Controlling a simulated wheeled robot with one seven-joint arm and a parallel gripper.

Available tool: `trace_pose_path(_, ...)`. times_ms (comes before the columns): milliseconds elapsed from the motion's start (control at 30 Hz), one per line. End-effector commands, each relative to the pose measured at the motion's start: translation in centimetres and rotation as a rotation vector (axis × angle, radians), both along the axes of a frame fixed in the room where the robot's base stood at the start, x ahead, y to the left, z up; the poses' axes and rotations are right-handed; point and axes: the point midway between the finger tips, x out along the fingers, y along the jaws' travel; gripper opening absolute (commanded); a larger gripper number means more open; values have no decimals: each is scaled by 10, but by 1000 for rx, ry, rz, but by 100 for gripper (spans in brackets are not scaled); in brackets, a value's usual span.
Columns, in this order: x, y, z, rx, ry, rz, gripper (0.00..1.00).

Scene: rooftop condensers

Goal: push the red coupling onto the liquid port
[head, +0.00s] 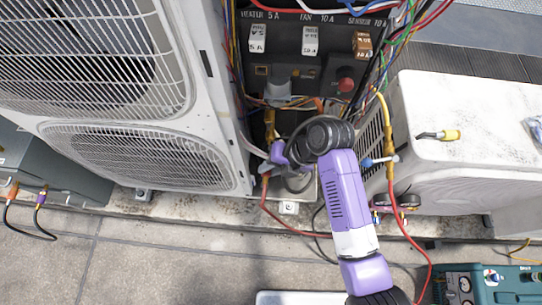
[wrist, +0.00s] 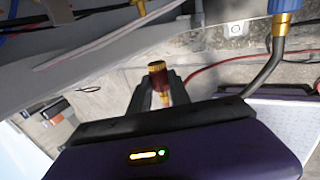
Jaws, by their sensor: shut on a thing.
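My gripper (wrist: 158,84) is shut on the red coupling (wrist: 159,78), a short dark red cylinder with a brass end, which sticks up between the fingers in the wrist view. A brass fitting (wrist: 139,6) shows at the top edge of that view, apart from the coupling; I cannot tell whether it is the liquid port. In the head view, my purple gripper (head: 276,158) is low beside the white condenser, below the fuse panel. A red hose (head: 265,197) hangs below it. My black wrist joint hides part of the area behind.
The tall condenser (head: 218,95) stands close on the left, a white unit (head: 455,110) on the right. A brass manifold with a blue handle (head: 375,162) and red hose is right of my arm. Cables hang above the gripper. A blue fitting (wrist: 284,6) on a bent pipe is at upper right.

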Motion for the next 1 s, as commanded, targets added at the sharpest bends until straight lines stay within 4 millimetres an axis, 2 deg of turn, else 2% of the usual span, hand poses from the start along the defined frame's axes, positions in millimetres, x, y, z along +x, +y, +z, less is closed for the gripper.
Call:
trace_pose_path(767,50,-2,-2,1,-1,6,0)
trace_pose_path(1000,48,-2,0,1,0,6,0)
